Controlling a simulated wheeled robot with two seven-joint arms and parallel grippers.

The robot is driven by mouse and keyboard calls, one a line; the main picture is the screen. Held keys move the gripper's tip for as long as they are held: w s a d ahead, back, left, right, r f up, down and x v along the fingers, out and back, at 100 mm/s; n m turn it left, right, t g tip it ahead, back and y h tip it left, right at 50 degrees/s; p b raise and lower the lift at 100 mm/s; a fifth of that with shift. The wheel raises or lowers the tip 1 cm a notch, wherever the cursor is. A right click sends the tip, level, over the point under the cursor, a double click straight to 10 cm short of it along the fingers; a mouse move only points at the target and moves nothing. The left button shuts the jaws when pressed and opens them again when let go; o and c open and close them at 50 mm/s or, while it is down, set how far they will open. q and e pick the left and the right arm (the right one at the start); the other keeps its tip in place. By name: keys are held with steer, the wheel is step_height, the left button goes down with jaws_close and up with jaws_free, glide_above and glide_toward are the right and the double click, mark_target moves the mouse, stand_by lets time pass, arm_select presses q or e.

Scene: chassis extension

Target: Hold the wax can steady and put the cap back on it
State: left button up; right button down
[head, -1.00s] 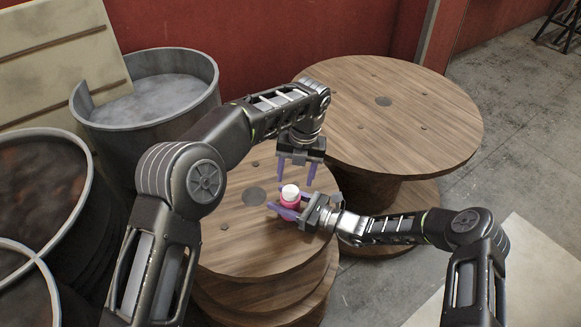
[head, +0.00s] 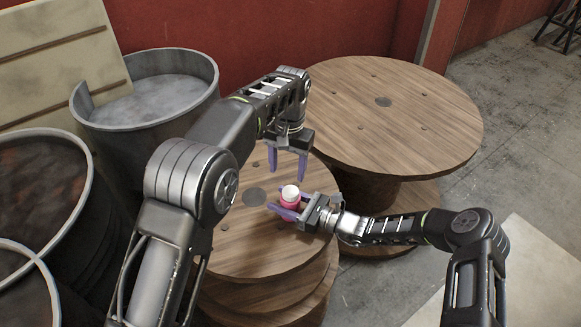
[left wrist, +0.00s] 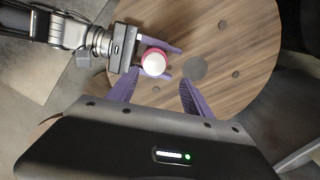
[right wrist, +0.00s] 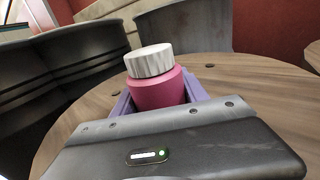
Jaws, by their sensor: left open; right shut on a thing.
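The wax can is pink with a white top (head: 290,192), and it stands upright on the near wooden spool (head: 235,245). My right gripper (head: 285,210) is shut on the can (head: 289,203), one finger on each side. In the right wrist view the grey-white cap (right wrist: 150,60) sits on top of the pink can (right wrist: 160,90); whether it is fastened I cannot tell. My left gripper (head: 287,172) is open and empty, fingers pointing down, above and behind the can. In the left wrist view its fingers (left wrist: 155,90) are spread, with the can's white top (left wrist: 154,64) beyond them.
A larger wooden spool (head: 390,115) stands at the back right. Metal drums (head: 150,100) stand at the left, near a red wall (head: 260,35). The near spool's top is otherwise clear around the can.

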mark_target(290, 191)
arm_select(q)
steer(key=n, duration=0.4)
steer(key=shift+s+d, duration=0.1)
steer(key=shift+d, duration=0.3)
steer(key=n, duration=0.3)
steer(key=shift+f, duration=0.1)
steer(key=shift+f, duration=3.95)
steer(key=shift+c, duration=0.5)
jaws_close()
steer(key=m, duration=0.4)
steer(key=shift+m, duration=0.4)
steer(key=shift+o, duration=1.4)
jaws_free()
